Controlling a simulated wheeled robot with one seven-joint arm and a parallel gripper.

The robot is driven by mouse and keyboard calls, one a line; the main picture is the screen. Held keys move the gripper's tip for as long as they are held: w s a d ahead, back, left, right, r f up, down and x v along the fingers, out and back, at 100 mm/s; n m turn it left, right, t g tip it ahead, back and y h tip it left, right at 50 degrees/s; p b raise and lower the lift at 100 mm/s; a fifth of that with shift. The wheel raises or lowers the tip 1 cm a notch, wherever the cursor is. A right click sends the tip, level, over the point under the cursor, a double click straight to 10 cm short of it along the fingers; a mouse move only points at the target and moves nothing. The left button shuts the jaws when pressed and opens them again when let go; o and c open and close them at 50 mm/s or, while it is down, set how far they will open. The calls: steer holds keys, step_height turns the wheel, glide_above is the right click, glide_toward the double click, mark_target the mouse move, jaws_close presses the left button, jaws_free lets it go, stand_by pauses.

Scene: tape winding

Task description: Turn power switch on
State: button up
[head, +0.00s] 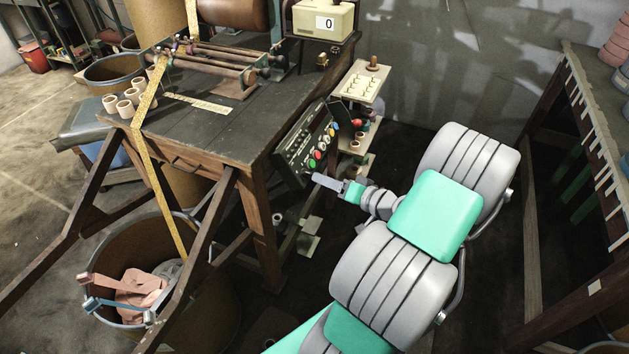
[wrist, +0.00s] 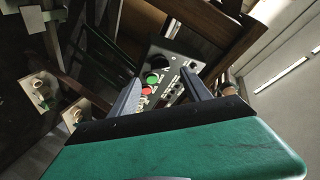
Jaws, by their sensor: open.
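The control panel (head: 305,146) is a dark box on the side of the wooden table, with several coloured buttons and small controls on its face. In the wrist view the panel (wrist: 172,62) lies between and beyond my fingers, with a green button (wrist: 153,78) and a red button (wrist: 147,91) showing. A black round control (wrist: 160,60) sits above the green button. I cannot tell which control is the power switch. My gripper (head: 322,181) is open and empty, close to the panel's lower right end. My gripper also shows in the wrist view (wrist: 166,88), with its fingers apart.
The wooden table (head: 237,140) carries winding rollers, several pale cores (head: 124,103) and a tape strip. A small shelf stand (head: 357,84) stands just right of the panel. A bin (head: 125,255) stands at lower left. Open floor lies right of the table, behind my arm.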

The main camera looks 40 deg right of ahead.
mark_target(310, 175)
steer(key=x, duration=0.5)
steer(key=shift+w+a+f, duration=0.1)
steer(key=shift+w+a, duration=0.05)
steer(key=shift+w, duration=0.15)
jaws_close()
